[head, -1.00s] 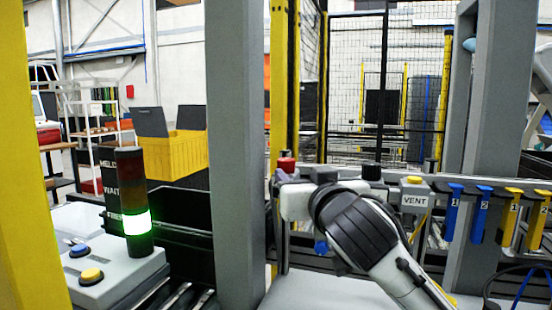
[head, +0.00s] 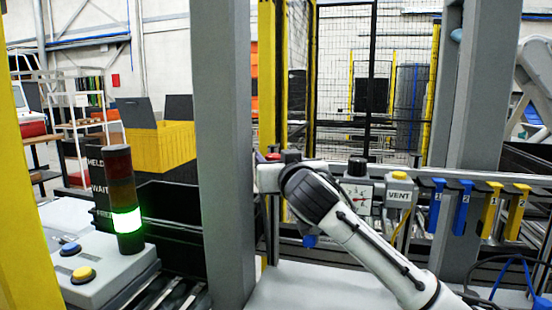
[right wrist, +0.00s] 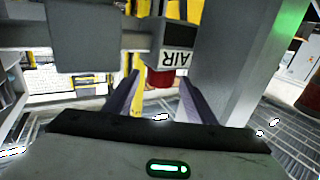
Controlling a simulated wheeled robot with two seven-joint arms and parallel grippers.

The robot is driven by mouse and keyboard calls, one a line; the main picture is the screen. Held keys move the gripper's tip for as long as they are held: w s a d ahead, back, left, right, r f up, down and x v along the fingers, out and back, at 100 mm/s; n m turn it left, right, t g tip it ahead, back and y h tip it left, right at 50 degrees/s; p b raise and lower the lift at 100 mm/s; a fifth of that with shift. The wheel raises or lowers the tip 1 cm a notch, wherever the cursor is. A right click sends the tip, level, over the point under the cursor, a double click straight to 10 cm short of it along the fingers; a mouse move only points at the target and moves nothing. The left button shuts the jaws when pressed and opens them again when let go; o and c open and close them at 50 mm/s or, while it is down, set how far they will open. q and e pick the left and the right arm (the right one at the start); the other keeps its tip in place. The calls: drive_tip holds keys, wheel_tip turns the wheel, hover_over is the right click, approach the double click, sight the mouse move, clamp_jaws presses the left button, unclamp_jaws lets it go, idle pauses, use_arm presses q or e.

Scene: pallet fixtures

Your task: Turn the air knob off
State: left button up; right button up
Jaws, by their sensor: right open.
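The AIR box (right wrist: 178,45) shows upside down in the right wrist view, with a red knob (right wrist: 160,80) on it. My right gripper (right wrist: 159,90) is open, with one finger on each side of the red knob; I cannot tell whether they touch it. In the head view the red knob (head: 272,153) shows only as a small patch at the left end of the rail, behind my right gripper (head: 269,178). My right wrist hides most of the AIR box there. My left gripper is out of view.
Blue and yellow tags (head: 462,207) hang further right. A grey post (head: 223,150) stands close left of my gripper. A lit stack light (head: 126,220) stands left of it.

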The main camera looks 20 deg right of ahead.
drive_tip(key=c, duration=1)
drive_tip(key=shift+a+f+h+b, duration=0.1)
drive_tip(key=shift+a+h+b, duration=0.05)
drive_tip(key=shift+h+b, duration=0.15)
drive_tip(key=shift+c, duration=0.2)
drive_tip(key=m+h, duration=0.1)
drive_tip(key=m+h+b, duration=0.1)
drive_tip(key=shift+a+g+h, duration=0.2)
drive_tip(key=shift+g+h, duration=0.1)
drive_tip(key=shift+h, duration=0.1)
drive_tip(key=m+h, duration=0.1)
drive_tip(key=h, duration=0.1)
drive_tip(key=m+g+h+b, duration=0.1)
drive_tip(key=shift+w+a+m+g+h, duration=0.2)
drive_tip(key=shift+m+g+h, duration=0.1)
drive_tip(key=shift+h, duration=0.1)
drive_tip(key=shift+m+g+h+b, duration=0.35)
drive_tip(key=shift+m+g+h, duration=0.05)
drive_tip(key=shift+m+h, duration=0.2)
drive_tip(key=o, duration=1)
drive_tip(key=shift+o, duration=0.2)
